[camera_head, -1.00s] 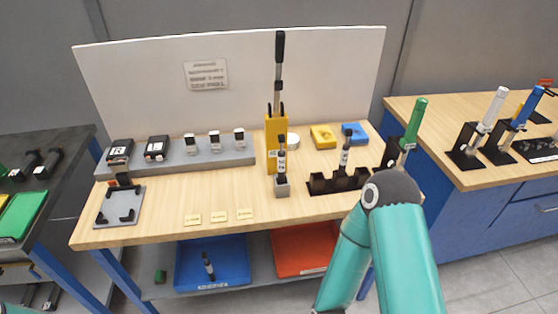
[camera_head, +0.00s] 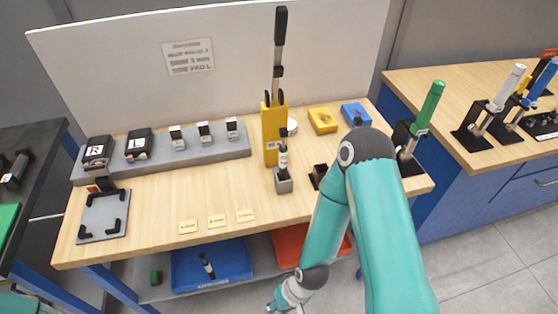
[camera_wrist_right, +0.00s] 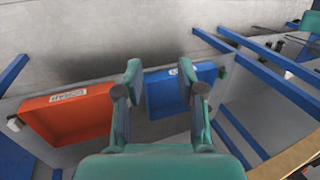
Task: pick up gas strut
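Several short black-and-white cylinders look like gas struts. One strut (camera_head: 207,266) stands tilted in the blue bin (camera_head: 240,262) on the lower shelf. Another strut (camera_head: 283,155) stands upright in a small grey holder (camera_head: 283,183) on the bench. My right gripper (camera_head: 284,303) is low at the bottom edge of the head view, in front of the lower shelf and to the right of the blue bin's strut. The right wrist view shows its two fingers (camera_wrist_right: 163,90) apart with nothing between them.
An orange-red bin (camera_wrist_right: 65,113) sits beside the blue bin. The wooden bench top (camera_head: 150,212) is above the shelf, with blue legs. A yellow tool stand (camera_head: 274,130) and a grey rail (camera_head: 165,160) are on the bench. My right arm hides part of the dark rack.

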